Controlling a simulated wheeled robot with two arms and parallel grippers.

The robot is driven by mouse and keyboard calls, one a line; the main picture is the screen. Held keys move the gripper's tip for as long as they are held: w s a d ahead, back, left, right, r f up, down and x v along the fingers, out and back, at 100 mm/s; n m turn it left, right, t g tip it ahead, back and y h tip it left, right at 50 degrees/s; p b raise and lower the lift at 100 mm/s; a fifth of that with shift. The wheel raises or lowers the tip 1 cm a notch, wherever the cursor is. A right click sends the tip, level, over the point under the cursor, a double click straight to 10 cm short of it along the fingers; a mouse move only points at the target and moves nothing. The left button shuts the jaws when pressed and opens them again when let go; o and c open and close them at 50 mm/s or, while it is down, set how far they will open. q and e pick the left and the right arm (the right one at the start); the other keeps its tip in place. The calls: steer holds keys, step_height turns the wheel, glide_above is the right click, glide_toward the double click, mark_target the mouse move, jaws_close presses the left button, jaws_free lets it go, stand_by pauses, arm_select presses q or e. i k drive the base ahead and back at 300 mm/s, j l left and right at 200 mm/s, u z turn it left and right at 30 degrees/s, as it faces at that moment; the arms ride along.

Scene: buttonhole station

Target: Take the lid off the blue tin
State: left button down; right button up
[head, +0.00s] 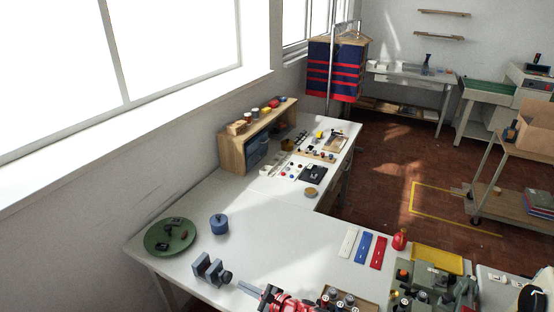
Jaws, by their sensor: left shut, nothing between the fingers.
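The blue tin (219,226) stands upright on the white table near its left end. Its round lid, with a small knob on top, sits on it. My left gripper (245,288) is at the bottom of the head view, below and to the right of the tin and clear of it. Its fingers are shut with nothing between them. My right gripper is not in view.
A green round tray (170,247) with small dark items lies left of the tin. A dark grey vise (209,268) stands between the tin and my left gripper. A wooden shelf (233,153) stands at the back. The table right of the tin is clear.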

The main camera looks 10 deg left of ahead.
mark_target(217, 220)
steer(key=k+j, duration=0.1)
steer(key=j, duration=0.25)
steer(key=k+j, duration=0.1)
steer(key=j, duration=0.25)
steer(key=k+j, duration=0.1)
steer(key=j, duration=0.2)
steer(key=k+j, duration=0.1)
steer(key=j, duration=0.25)
